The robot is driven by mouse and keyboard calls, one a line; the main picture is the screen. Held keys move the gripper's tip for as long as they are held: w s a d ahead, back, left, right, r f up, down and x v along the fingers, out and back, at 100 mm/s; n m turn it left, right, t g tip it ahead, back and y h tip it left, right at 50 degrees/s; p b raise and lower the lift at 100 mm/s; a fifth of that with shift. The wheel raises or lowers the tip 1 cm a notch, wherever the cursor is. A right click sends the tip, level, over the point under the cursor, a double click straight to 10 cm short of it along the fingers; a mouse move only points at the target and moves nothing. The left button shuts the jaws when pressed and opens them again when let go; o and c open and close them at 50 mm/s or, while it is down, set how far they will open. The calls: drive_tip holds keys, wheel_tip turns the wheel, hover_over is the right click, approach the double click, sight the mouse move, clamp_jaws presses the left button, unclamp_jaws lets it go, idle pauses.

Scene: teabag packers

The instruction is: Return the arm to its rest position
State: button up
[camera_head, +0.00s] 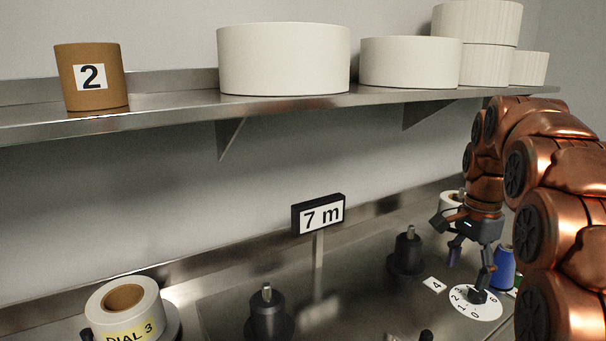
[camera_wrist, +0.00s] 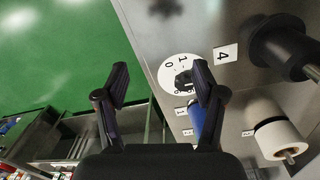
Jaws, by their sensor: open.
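My copper arm reaches down on the right in the head view. My gripper (camera_head: 468,262) is open and points down over the steel worktop, close to the white dial (camera_head: 474,302) with a black knob. In the wrist view my gripper (camera_wrist: 162,80) shows two spread black fingers with nothing between them. The dial (camera_wrist: 179,74) lies just beyond the right finger there. I cannot tell whether a finger touches the knob. A blue object (camera_head: 503,268) stands right beside the gripper, partly hidden by my arm.
A black spindle (camera_head: 407,252) stands left of my gripper, another (camera_head: 267,312) nearer the front. A "7 m" sign (camera_head: 319,214) stands between. A roll labelled "DIAL 3" (camera_head: 112,313) is front left. A steel shelf (camera_head: 180,108) with rolls hangs above. Green floor (camera_wrist: 50,60) lies beyond the worktop edge.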

drive_tip(key=s+a+f+n, duration=0.3)
drive_tip(key=s+a+n, duration=0.1)
drive_tip(key=s, duration=0.6)
drive_tip(key=s+a+f+n+p, duration=0.1)
drive_tip(key=s+a+f+n, duration=0.3)
drive_tip(key=s, duration=0.6)
drive_tip(key=s+a+f+n+g, duration=0.1)
drive_tip(key=s+a+f+n, duration=0.3)
drive_tip(key=s, duration=0.6)
drive_tip(key=a+n, duration=0.2)
drive_tip(key=shift+s+f+n, duration=0.25)
drive_tip(key=shift+s+n, duration=0.1)
drive_tip(key=shift+n, duration=0.05)
drive_tip(key=shift+a, duration=0.1)
